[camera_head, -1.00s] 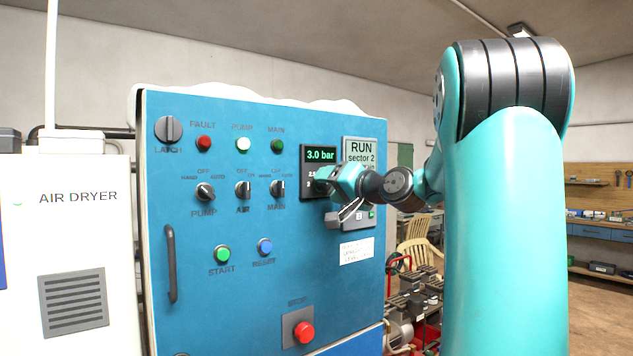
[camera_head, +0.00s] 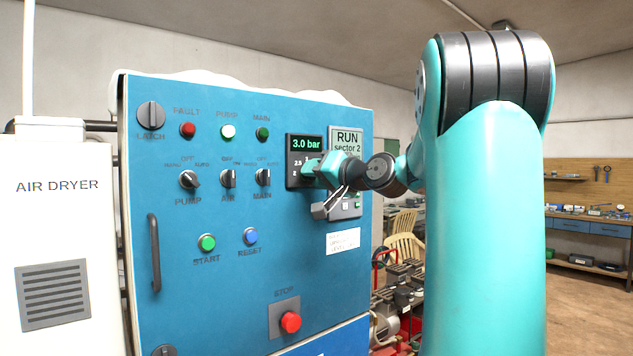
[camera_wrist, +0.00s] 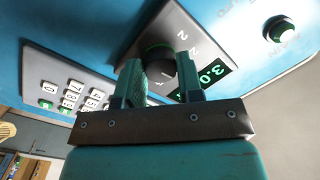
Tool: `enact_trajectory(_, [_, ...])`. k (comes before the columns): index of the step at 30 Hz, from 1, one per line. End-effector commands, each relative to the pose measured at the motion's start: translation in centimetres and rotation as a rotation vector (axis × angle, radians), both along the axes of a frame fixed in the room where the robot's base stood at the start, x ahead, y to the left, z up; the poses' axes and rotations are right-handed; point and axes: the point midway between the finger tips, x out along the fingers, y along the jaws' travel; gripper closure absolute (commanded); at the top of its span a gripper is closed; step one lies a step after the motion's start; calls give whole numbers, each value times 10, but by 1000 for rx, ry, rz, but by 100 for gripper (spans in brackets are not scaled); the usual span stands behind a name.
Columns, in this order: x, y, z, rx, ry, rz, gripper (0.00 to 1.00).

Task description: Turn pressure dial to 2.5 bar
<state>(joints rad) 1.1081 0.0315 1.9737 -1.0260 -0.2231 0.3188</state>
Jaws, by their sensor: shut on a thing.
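The pressure dial is a round dark knob (camera_wrist: 158,62) with a green-lit ring, seen in the wrist view between my fingers. My gripper (camera_wrist: 160,82) is shut on it, one finger on each side. In the head view my gripper (camera_head: 318,168) is at the dial plate and hides the knob. The display (camera_head: 306,143) above the dial reads 3.0 bar. Scale marks such as 2 and 2.5 show to the left of my gripper. In the wrist view the display (camera_wrist: 210,74) is partly hidden by a finger. The knob's exact pointer position is unclear.
The blue panel (camera_head: 215,290) carries several switches, lamps and buttons, with a red stop button (camera_head: 291,322) low down. A screen reading RUN sector 2 (camera_head: 347,142) and a keypad (camera_wrist: 72,88) are close beside the dial. An air dryer (camera_head: 60,230) stands left.

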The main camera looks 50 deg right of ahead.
Motion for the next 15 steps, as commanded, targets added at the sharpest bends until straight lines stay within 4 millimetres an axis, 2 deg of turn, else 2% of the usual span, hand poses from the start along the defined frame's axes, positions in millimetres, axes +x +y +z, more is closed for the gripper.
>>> enact_trajectory(1, [0, 0, -5, -33, 4, -1, 90])
enact_trajectory(15, [0, 0, -4, -409, 93, -1, 90])
